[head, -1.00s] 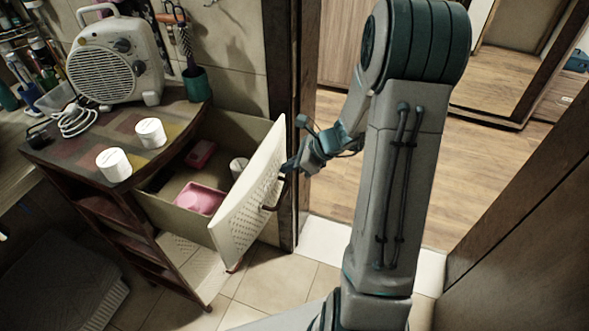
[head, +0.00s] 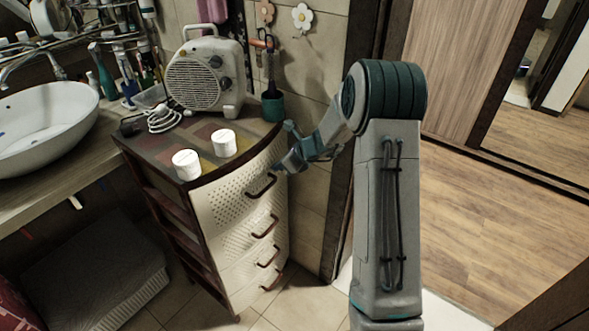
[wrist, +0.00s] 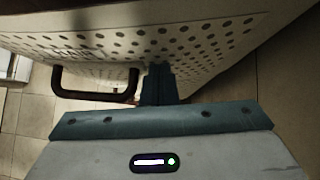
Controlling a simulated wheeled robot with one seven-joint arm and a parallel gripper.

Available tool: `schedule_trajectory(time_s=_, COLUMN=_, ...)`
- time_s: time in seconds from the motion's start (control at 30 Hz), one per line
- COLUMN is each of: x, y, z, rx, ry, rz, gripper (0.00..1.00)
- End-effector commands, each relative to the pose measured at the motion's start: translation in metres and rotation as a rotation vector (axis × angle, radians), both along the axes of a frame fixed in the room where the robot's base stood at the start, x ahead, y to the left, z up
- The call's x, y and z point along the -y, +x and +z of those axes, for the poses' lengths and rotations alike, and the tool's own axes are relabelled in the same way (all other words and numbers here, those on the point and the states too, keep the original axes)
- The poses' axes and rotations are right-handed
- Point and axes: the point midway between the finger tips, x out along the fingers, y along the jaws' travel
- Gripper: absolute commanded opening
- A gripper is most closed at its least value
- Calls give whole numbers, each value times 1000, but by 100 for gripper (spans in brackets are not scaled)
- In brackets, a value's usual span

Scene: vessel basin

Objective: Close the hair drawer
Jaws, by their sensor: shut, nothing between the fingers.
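The top drawer (head: 229,190) of the small cabinet has a cream perforated front and a dark handle (head: 262,187). In the head view its front sits in line with the drawers below, and its inside is hidden. In the wrist view the perforated front (wrist: 200,50) fills the upper part, with the handle (wrist: 92,97) at left. My gripper (head: 277,172) is shut and empty at the right part of the top drawer front, right of the handle. Its fingers (wrist: 159,84) are close against the perforated front; exact contact is hard to tell.
On the cabinet top (head: 205,143) stand two white jars (head: 187,164), a fan heater (head: 206,75) and a teal cup (head: 272,106). More drawers (head: 250,242) below look shut. A sink (head: 40,115) is at left. A door frame (head: 352,150) stands close right of the cabinet. Wood floor lies beyond.

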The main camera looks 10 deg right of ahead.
Motion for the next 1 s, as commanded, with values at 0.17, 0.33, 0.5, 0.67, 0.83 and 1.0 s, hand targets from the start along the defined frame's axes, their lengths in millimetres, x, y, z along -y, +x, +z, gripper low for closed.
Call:
schedule_trajectory(time_s=0.17, x=-7, y=8, z=0, rx=-1, ry=0, rz=1, gripper=0)
schedule_trajectory(time_s=0.33, x=-10, y=10, z=1, rx=3, ry=2, rz=2, gripper=0)
schedule_trajectory(time_s=0.5, x=-12, y=11, z=2, rx=6, ry=3, rz=4, gripper=0)
schedule_trajectory(time_s=0.67, x=-12, y=10, z=3, rx=7, ry=5, rz=5, gripper=0)
schedule_trajectory(time_s=0.83, x=0, y=2, z=2, rx=6, ry=3, rz=5, gripper=0)
schedule_trajectory(time_s=1.0, x=24, y=-16, z=8, rx=5, ry=-2, rz=8, gripper=0)
